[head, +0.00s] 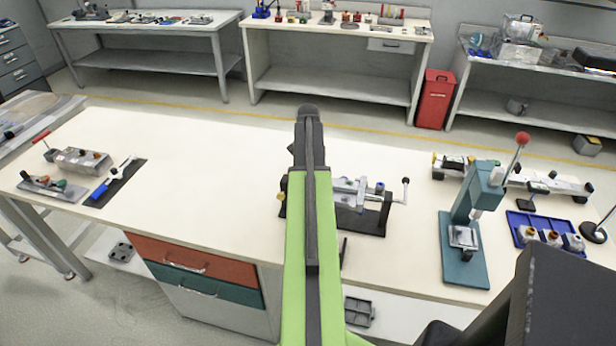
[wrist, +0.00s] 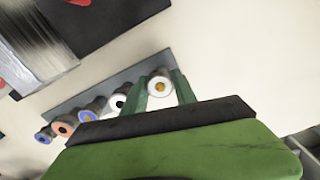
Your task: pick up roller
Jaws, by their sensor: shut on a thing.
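In the wrist view, a white roller (wrist: 160,84) with a yellow-orange centre sits between the two dark green fingers of my gripper (wrist: 163,90). The gripper is shut on it. The roller is at the right end of a row on a grey strip (wrist: 135,75). I cannot tell whether it still touches the strip. Beside it to the left are another white roller (wrist: 118,102), a blue-rimmed one (wrist: 88,115), an orange one (wrist: 64,127) and a blue one (wrist: 44,136). In the head view my green arm hides the gripper and this row.
The white bench (head: 215,170) holds a cranked fixture (head: 360,200) right of my arm, a teal press (head: 465,235), a blue tray (head: 545,235) and a dark mat with a blue tool (head: 115,183). A metal block (wrist: 35,45) stands near the rollers. The bench's left-middle is clear.

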